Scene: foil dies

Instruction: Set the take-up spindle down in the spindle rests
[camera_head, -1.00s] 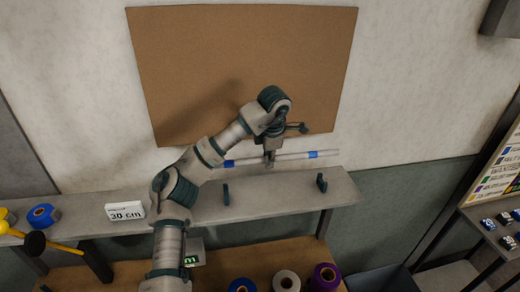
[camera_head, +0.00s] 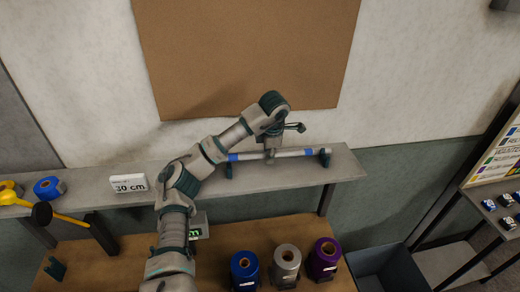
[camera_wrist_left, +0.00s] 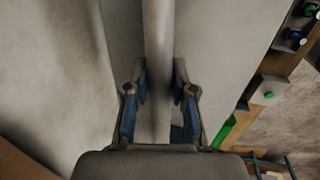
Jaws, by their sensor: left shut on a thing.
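The take-up spindle (camera_head: 289,153) is a pale grey rod with blue bands, lying about level across the shelf. My left gripper (camera_head: 270,155) is shut on it near its middle. In the left wrist view the rod (camera_wrist_left: 158,60) runs between the two fingers of the gripper (camera_wrist_left: 159,90). The spindle rests are two dark uprights on the shelf, a right one (camera_head: 325,158) and a left one (camera_head: 228,171). The rod's ends line up with both rests in the head view. I cannot tell whether the rod touches them. My right gripper is not in view.
The grey shelf (camera_head: 290,178) also bears a "30 cm" sign (camera_head: 129,183) and a blue roll (camera_head: 48,187) at the left. Blue, grey and purple rolls (camera_head: 285,262) stand on the wooden bench below. A brown board (camera_head: 245,60) hangs on the wall behind.

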